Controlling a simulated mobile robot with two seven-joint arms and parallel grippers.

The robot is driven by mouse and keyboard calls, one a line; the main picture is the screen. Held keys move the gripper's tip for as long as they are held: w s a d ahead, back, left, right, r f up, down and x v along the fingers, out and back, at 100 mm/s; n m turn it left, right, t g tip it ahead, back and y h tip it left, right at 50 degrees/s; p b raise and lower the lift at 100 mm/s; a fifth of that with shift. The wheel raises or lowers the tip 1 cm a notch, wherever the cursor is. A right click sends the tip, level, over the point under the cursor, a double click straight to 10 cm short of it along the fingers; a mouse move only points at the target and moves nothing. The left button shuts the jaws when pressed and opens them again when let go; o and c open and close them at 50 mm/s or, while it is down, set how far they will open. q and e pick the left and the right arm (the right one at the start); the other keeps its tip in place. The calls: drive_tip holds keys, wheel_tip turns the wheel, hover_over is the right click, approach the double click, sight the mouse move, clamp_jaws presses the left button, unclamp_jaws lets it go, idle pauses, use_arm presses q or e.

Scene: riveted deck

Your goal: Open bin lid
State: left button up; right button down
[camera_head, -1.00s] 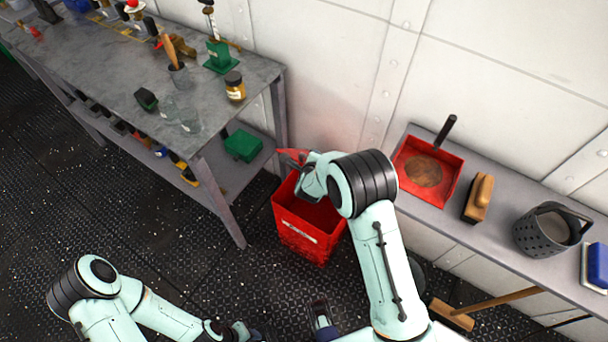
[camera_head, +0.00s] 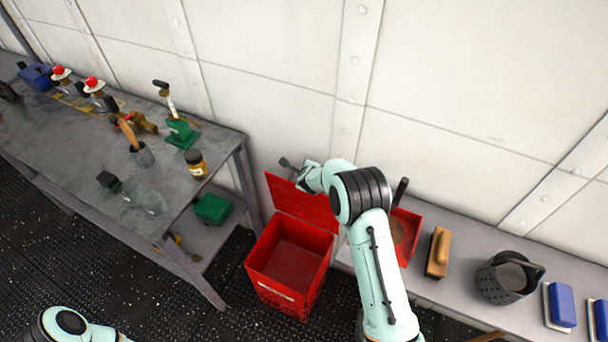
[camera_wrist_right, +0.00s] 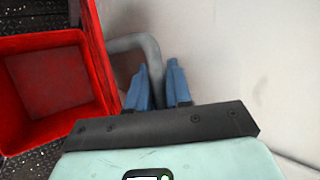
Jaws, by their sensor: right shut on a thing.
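The red bin (camera_head: 288,262) stands on the floor between the workbench and the low shelf. It is open and its inside looks empty. Its red lid (camera_head: 300,203) stands raised, close to upright, along the bin's wall-side edge. In the right wrist view the lid (camera_wrist_right: 98,60) is seen edge-on, with the bin (camera_wrist_right: 50,95) to its left. A grey bent handle (camera_wrist_right: 135,44) sticks out from the lid. My right gripper (camera_wrist_right: 158,80) has its blue fingers shut on this handle. My left gripper is out of view; only part of my left arm shows at bottom left.
The white riveted wall (camera_head: 280,80) is close behind the lid and my right gripper. The metal workbench (camera_head: 75,150) with tools and jars is at left. The low grey shelf (camera_head: 460,285) at right holds a red dustpan (camera_head: 405,232), a brush (camera_head: 438,252) and a grey basket (camera_head: 505,278).

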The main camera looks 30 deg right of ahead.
drive_tip(key=shift+d+f, duration=0.1)
drive_tip(key=shift+f, duration=0.25)
drive_tip(key=shift+s+f, duration=0.1)
drive_tip(key=c, duration=1.4)
unclamp_jaws()
drive_tip(key=shift+r, duration=0.2)
drive_tip(key=v, duration=1.3)
